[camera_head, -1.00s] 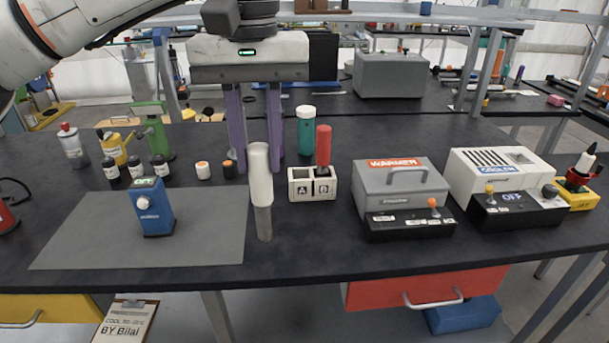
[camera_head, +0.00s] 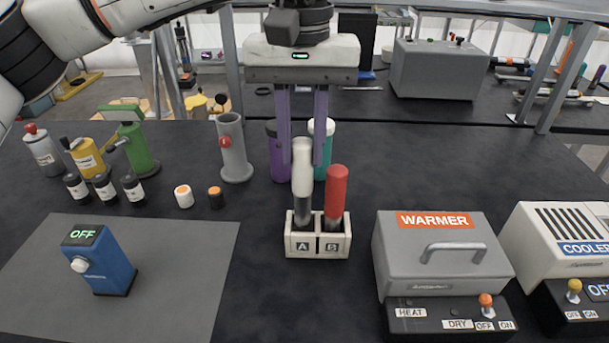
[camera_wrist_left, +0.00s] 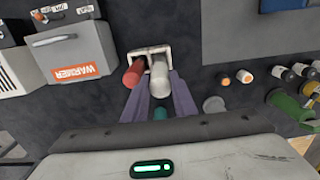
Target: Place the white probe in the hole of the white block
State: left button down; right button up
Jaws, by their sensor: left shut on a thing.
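The white probe (camera_head: 303,165) stands upright with its grey lower end in the hole marked A of the white block (camera_head: 318,245). How deep it sits is hidden by the block's front wall. My left gripper (camera_head: 303,157) is above the block, its purple fingers shut on the probe's white handle. The white probe (camera_wrist_left: 159,82) also shows between the fingers in the left wrist view, at the block (camera_wrist_left: 150,52). My right gripper is not in view.
A red probe (camera_head: 336,195) stands in hole B, close beside the white one. The grey warmer (camera_head: 440,255) is to the right. Purple (camera_head: 276,165) and teal (camera_head: 321,140) containers stand behind the block. A blue OFF device (camera_head: 98,260) stands on the grey mat (camera_head: 190,255).

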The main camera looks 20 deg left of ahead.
aim_at(303, 170)
pick_arm(q)
jog(key=shift+f, duration=2.25)
jog(key=shift+f, duration=0.2)
jog(key=c, duration=1.7)
grip_release()
jog(key=shift+r, duration=0.1)
notch_tip(303, 170, up, 12)
jog(key=shift+r, duration=0.15)
